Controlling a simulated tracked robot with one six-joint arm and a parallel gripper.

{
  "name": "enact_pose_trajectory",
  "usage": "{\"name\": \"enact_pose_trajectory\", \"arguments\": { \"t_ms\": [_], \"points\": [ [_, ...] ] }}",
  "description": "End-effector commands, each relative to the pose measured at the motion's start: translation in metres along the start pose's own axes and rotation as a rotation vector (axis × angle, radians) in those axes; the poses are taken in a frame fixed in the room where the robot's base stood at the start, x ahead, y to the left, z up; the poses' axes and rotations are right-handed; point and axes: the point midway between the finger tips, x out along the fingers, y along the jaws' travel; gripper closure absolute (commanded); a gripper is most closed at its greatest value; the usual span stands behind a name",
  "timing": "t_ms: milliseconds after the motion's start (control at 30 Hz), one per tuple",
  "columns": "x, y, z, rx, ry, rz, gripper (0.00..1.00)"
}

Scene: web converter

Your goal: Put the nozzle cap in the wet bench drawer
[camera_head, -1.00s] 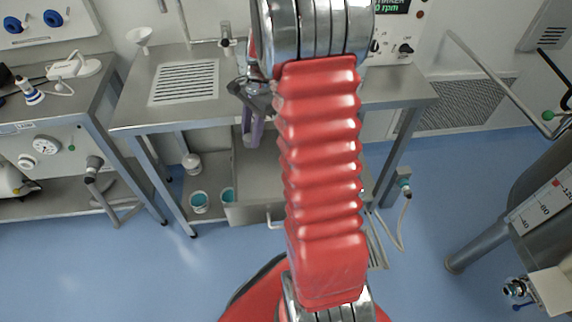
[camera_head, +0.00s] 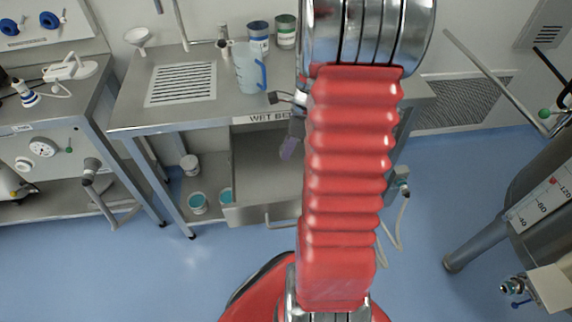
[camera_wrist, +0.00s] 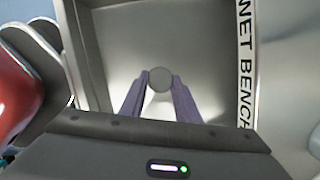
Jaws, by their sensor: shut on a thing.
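The nozzle cap (camera_wrist: 160,79) shows as a small round grey piece in the wrist view. My gripper (camera_wrist: 159,86) has its two purple fingers shut on the cap, one on each side. The wet bench drawer (camera_head: 246,215) stands pulled open below the bench edge, with its inside bare where I can see it. In the wrist view, the drawer (camera_wrist: 92,62) lies behind the cap and fingers. In the head view, my gripper (camera_head: 290,149) hangs over the right part of the drawer, pointing down. The cap cannot be made out there, and my arm hides the drawer's right side.
A jug with a blue handle (camera_head: 249,70) and two labelled cups (camera_head: 258,38) stand on the bench top (camera_head: 185,112). A funnel (camera_head: 139,38) is at the back left. Tubs (camera_head: 198,203) sit on the shelf below. The blue floor before the drawer is clear.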

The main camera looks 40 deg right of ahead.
Motion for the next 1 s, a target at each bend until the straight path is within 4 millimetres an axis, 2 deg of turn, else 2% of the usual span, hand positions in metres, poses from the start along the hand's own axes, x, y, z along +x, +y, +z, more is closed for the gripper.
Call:
{"name": "enact_pose_trajectory", "arguments": {
  "t_ms": [300,767,1000],
  "points": [
    [0.046,0.001,-0.012,0.001,0.0,0.003,1.0],
    [0.054,0.0,-0.014,0.0,0.0,0.001,1.0],
    [0.079,0.001,-0.02,0.001,0.0,0.003,1.0]
  ]
}}
